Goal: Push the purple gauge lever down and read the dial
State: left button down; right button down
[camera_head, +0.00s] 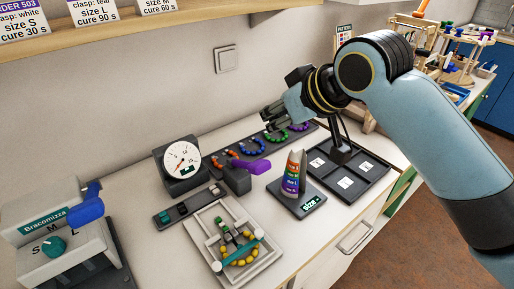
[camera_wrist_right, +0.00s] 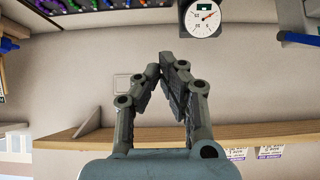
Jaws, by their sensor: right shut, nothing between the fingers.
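The gauge (camera_head: 182,158) is a dark box with a round white dial, a reddish needle and a small green display; its reading is too small to make out. The dial also shows upside down at the top of the right wrist view (camera_wrist_right: 203,17). The purple lever (camera_head: 252,167) sticks out roughly level to the right from a dark block beside the gauge. My right gripper (camera_head: 268,117) is shut and empty, above and behind the lever, apart from it. Its fingertips meet in the right wrist view (camera_wrist_right: 167,60). My left gripper is not in view.
A bead board (camera_head: 262,139) lies along the wall. A ring cone stands on a scale (camera_head: 298,202), beside a dark sorting tray (camera_head: 371,187). A pale tray (camera_head: 198,236) with a bracelet is in front. The Bracomizza machine (camera_head: 50,245) is at left. A shelf (camera_head: 110,27) runs above.

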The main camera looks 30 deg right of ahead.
send_over(259, 161)
jog(key=w, duration=0.2)
notch_tip(259, 161, down, 6)
jog(key=shift+a+f, duration=0.15)
jog(key=f, duration=0.1)
jog(key=s+f+p, duration=0.1)
jog(key=f, duration=0.1)
jog(key=shift+s, duration=0.15)
jog(key=shift+s+f, duration=0.3)
jog(key=shift+f, duration=0.1)
jog(key=shift+w+f, duration=0.1)
